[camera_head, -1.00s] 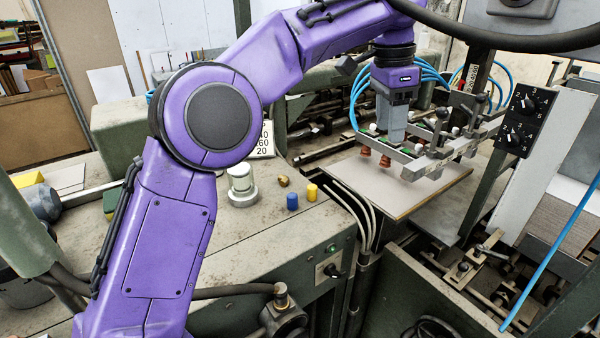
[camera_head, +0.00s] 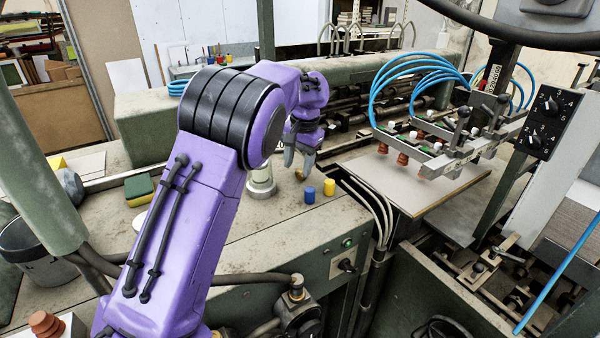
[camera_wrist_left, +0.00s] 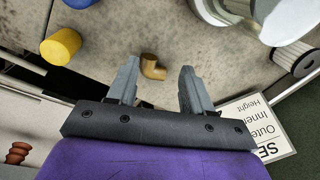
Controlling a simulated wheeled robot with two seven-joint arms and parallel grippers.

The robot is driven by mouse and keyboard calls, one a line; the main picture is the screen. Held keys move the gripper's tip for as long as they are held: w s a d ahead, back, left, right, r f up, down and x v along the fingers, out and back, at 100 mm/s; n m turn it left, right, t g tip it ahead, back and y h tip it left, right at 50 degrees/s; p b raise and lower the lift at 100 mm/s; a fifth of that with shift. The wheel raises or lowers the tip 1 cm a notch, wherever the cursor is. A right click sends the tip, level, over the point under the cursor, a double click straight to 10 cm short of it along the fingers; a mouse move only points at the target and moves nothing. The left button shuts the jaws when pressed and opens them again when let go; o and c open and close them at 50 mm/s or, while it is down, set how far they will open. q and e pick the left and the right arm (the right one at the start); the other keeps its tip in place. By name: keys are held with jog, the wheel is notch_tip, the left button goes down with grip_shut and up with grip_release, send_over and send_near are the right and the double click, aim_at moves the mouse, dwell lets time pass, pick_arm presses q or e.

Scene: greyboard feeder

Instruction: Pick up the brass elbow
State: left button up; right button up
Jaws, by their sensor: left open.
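The brass elbow (camera_wrist_left: 152,67) is a small bent brown-gold piece lying on the worn bench top. In the left wrist view it lies between and beyond the two fingertips, with bare bench around it. In the head view the elbow (camera_head: 300,174) shows small, just right of the fingers. My left gripper (camera_head: 298,160) is open and empty above the bench, and its two grey fingers also show in the left wrist view (camera_wrist_left: 158,72). The fingers do not touch the elbow. My right gripper is not in view.
A blue cylinder (camera_head: 309,195) and a yellow cylinder (camera_head: 329,187) stand close in front of the elbow. The suction-cup feeder bar (camera_head: 440,150) hangs over a grey board (camera_head: 405,180) at right. The bench front is clear.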

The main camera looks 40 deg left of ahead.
pick_arm(q)
notch_tip(320, 180, down, 2)
jog(key=shift+w, duration=0.15)
jog(key=c, duration=0.7)
jog(key=shift+r, duration=0.15)
